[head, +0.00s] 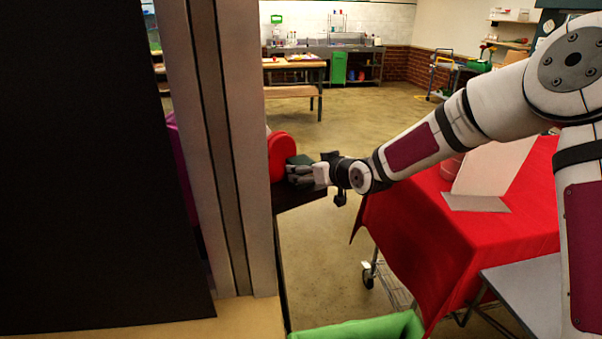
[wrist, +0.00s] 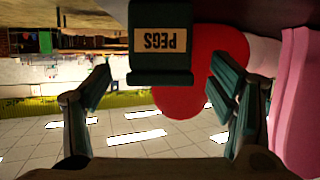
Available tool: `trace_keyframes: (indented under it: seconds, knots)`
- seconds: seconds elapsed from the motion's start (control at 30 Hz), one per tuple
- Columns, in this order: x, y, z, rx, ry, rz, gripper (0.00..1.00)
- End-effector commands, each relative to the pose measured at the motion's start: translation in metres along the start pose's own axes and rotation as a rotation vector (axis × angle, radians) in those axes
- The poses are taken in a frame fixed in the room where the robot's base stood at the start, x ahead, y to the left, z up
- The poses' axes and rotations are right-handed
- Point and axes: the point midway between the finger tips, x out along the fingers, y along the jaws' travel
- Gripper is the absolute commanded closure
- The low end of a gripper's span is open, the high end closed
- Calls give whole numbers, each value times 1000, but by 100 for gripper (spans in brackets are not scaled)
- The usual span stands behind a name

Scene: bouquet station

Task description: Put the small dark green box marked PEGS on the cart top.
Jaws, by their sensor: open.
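The small dark green box marked PEGS (wrist: 160,42) shows in the wrist view at the top middle, its label upside down. In the head view the box (head: 300,160) sits on a dark shelf (head: 310,191), partly hidden by my gripper. My gripper (head: 293,174) is open, its fingers pointing left at the box. In the wrist view the fingers stand to either side, with the box between or just beyond their tips; I cannot tell if they touch it. A wheeled frame under a red cloth (head: 460,235) stands at right and may be the cart.
A red rounded object (head: 281,155) is right beside the box; it also shows in the wrist view (wrist: 222,55). A tall pale post and dark panel (head: 90,170) block the left. A white board (head: 492,165) stands on the red cloth. A green bin (head: 365,328) is below.

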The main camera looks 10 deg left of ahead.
Motion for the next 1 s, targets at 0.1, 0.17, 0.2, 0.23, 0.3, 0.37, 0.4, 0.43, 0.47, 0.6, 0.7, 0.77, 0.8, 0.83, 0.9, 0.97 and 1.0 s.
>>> trace_keyframes:
  seconds: [0.1, 0.17, 0.2, 0.23, 0.3, 0.37, 0.4, 0.43, 0.47, 0.6, 0.7, 0.77, 0.8, 0.83, 0.9, 0.97, 1.0]
  knots:
    - [18, -1, -3, 3, 1, -2, 23]
    - [26, -1, -4, 3, 0, -1, 23]
    - [32, -1, -4, 2, 0, -1, 23]
    - [36, 0, -4, 2, 0, -1, 23]
    - [42, 0, -4, 1, 0, 0, 23]
    - [45, 0, -4, 1, 0, 0, 23]
    - [46, 0, -4, 0, -1, 0, 23]
    - [46, 0, -4, 0, -1, 0, 23]
    - [46, 0, -4, 0, -1, 0, 23]
    - [46, 0, -4, 1, -1, 0, 23]
    - [46, 0, -4, 1, -1, 0, 46]
    - [46, 0, -4, 1, 0, 0, 60]
    - [46, 0, -4, 1, 0, 0, 69]
    - [46, 0, -4, 1, 0, 0, 75]
    - [46, 0, -4, 1, 0, 0, 78]
    - [46, 0, -4, 1, 0, 0, 83]
    - [46, 0, -4, 1, 0, 0, 83]
